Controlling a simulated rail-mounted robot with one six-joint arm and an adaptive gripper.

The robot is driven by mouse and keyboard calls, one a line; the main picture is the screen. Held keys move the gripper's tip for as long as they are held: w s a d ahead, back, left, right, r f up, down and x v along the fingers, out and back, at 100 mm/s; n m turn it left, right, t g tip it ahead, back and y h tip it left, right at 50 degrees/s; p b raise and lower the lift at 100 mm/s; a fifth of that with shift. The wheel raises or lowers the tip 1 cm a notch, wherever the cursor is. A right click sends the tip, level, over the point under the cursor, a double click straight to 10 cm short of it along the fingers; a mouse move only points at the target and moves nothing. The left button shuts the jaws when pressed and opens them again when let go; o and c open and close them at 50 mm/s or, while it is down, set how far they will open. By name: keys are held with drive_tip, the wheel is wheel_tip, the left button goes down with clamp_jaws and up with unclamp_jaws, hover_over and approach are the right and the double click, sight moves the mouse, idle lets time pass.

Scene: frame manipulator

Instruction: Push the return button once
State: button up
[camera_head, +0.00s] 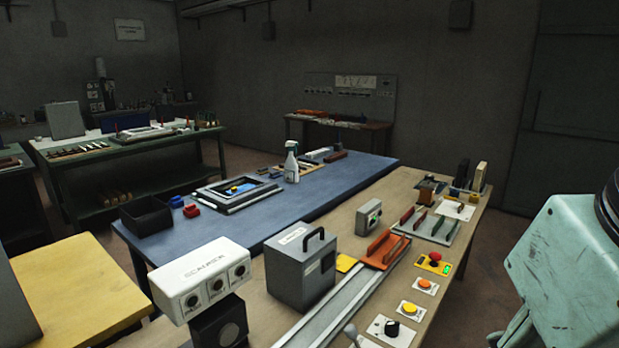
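I cannot read which button is the return button. Several buttons stand on the wooden table (335,245). A red button (435,257) sits on a yellow base beside a lit green panel. An orange button (425,283) and a yellow button (409,308) sit on white plates nearer to me. A black knob (391,328) is on another plate at the near end. A white box (200,279) in front has several dark round controls with labels too small to read. My gripper is out of view.
A grey case (300,268) with a black handle stands left of a long metal rail (345,300). Orange racks (383,250) stand at the rail's far end. A blue table (250,222) with a spray bottle (291,162) adjoins behind. Part of my arm fills the right edge.

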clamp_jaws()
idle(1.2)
